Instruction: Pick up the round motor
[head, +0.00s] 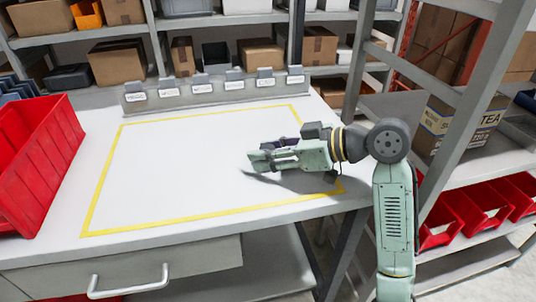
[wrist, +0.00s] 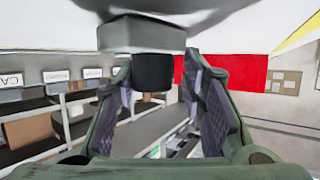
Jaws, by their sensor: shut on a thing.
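My gripper (head: 264,157) lies level, low over the right half of the white table, inside the yellow outline, with its fingers pointing left. In the wrist view its two fingers (wrist: 157,88) stand either side of the round motor, whose black round part (wrist: 153,72) shows between them below a wider grey part. The gripper is shut on the motor. In the head view the fingers hide the motor, and I cannot make out its outline. A shadow lies on the table under the gripper.
The white table (head: 170,185) is otherwise clear inside the yellow outline. A row of labelled grey dispensers (head: 205,90) stands along its back edge. A red bin (head: 38,160) stands at the left. A grey rack post (head: 480,90) rises at the right, near my arm.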

